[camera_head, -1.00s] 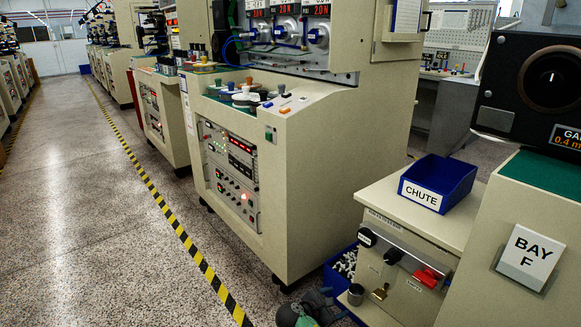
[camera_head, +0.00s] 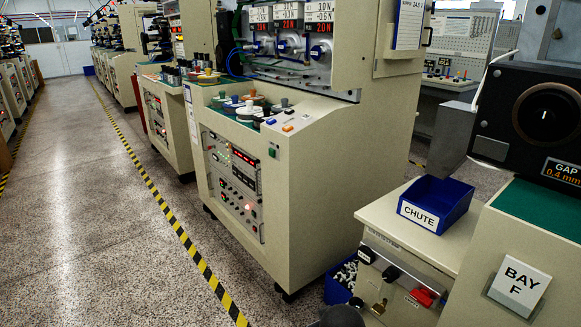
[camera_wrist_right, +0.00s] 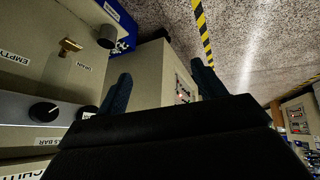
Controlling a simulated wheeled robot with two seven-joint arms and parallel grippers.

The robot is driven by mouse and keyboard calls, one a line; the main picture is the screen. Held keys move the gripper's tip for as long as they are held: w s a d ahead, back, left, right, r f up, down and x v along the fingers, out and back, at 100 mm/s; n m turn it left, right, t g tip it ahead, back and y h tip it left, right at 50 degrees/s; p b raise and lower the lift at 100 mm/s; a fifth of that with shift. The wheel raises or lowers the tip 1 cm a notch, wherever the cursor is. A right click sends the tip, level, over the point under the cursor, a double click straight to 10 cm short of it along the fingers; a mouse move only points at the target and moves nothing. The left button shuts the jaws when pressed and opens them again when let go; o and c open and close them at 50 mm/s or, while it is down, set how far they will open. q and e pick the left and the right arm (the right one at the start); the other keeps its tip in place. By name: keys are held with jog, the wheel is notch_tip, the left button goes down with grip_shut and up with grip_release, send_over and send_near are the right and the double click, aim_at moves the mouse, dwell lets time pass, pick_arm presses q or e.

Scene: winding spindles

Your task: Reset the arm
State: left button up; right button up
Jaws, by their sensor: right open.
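My right gripper (camera_wrist_right: 161,70) shows in the right wrist view with its two dark blue fingers spread apart and nothing between them. The fingers point past the labelled panel (camera_wrist_right: 45,85) of a cabinet towards a beige machine. In the head view only a dark rounded piece, which looks like part of my right arm, shows at the bottom edge; the fingers are out of that view. My left gripper is not in view.
A low cabinet (camera_head: 385,235) with knobs and a red handle (camera_head: 421,296) carries a blue CHUTE bin (camera_head: 437,204). A blue box (camera_head: 341,284) of white pieces stands beside it. A grey slab (camera_head: 450,137) hangs above the bin. The aisle floor (camera_head: 100,240) is clear.

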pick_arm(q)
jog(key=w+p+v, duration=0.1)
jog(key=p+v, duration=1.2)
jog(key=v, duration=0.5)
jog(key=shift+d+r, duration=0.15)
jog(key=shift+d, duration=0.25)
pick_arm(e)
jog(key=s+d+r+m+g, duration=0.1)
jog(key=s+d+g, duration=0.1)
jog(key=s, duration=1.2)
jog(key=s+d+r+m+g+y, duration=0.1)
jog(key=s+d+g, duration=0.1)
jog(key=s, duration=1.2)
jog(key=shift+s+d+g, duration=0.2)
jog(key=shift+d+g, duration=0.2)
jog(key=shift+d, duration=0.15)
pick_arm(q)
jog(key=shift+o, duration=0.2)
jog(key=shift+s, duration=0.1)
pick_arm(e)
jog(key=shift+r, duration=0.1)
